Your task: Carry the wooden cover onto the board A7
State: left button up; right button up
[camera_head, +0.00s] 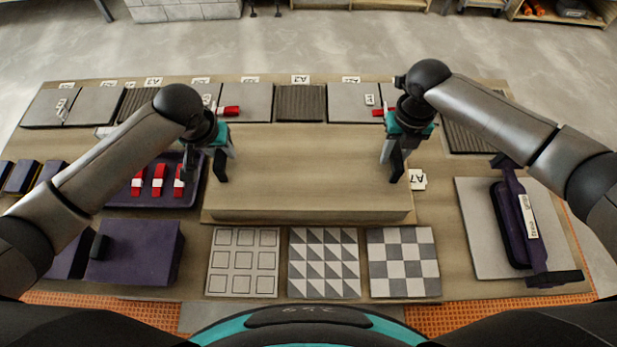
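The wooden cover (308,165) is a wide, light brown flat slab in the middle of the table. It lies level over the board A7 (208,218), whose thin rim shows at its front. The white A7 label (417,179) stands at its right end. My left gripper (206,170) is at the cover's left end, its dark fingers apart with a gap between them. My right gripper (393,168) is at the cover's right end, its fingers apart and pointing down. Whether any fingertip touches the cover is hard to tell.
Patterned tiles (323,262) lie in front of the cover. A purple tray (160,197) with red pieces and a purple box (136,253) are on the left. A purple handled tool (513,220) lies on a grey slab (472,235) at right. Labelled boards line the back edge.

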pick_arm(q)
jog(key=o, duration=0.3)
pick_arm(e)
jog(key=o, duration=0.3)
jog(key=shift+r, duration=0.15)
pick_arm(q)
jog(key=v, duration=1.2)
pick_arm(e)
notch_tip(320, 180, up, 12)
